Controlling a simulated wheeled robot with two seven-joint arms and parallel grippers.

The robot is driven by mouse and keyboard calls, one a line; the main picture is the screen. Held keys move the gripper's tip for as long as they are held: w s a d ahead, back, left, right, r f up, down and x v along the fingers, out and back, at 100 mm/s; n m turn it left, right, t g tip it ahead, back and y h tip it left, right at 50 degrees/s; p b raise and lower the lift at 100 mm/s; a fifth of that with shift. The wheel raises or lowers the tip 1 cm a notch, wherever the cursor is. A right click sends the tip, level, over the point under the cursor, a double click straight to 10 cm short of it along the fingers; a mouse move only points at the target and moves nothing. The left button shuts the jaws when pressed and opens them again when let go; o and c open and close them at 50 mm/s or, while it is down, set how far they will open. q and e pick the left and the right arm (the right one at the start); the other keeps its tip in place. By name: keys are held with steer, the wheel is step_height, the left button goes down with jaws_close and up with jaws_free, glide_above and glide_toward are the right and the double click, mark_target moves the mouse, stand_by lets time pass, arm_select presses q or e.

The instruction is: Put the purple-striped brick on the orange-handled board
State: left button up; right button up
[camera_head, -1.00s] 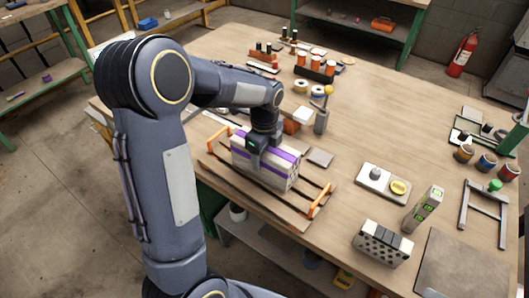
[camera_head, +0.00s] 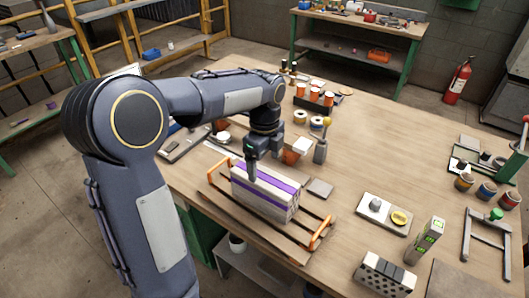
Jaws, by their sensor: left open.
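The purple-striped brick (camera_head: 265,192), pale with purple bands, rests on the orange-handled board (camera_head: 300,243), between its two orange handles. The board lies on the near left part of the workbench, with dark rails along it. One finger shows in front of the brick's upper edge; the other finger is hidden. The brick sits flat on the board. My right gripper is not in view.
The workbench (camera_head: 385,150) is crowded. A white tray with a yellow dish (camera_head: 384,213) and a perforated block (camera_head: 385,275) are to the right.

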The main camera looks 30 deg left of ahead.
arm_select(q)
step_height(320, 180, up, 2)
steer(key=shift+r, duration=0.1)
steer(key=shift+s+r, duration=0.15)
steer(key=shift+r, duration=0.2)
steer(key=s+d+f+n+t+h, duration=0.1)
steer(key=s+d+n+t+h, duration=0.1)
steer(key=s+n, duration=0.8)
steer(key=s+d+f+n+t+h, duration=0.1)
steer(key=s+d+n+t, duration=0.2)
steer(key=s+n, duration=0.7)
steer(key=shift+s+d+n+t+h, duration=0.3)
steer(key=shift+s+d+n+h, duration=0.1)
steer(key=shift+s+d, duration=0.65)
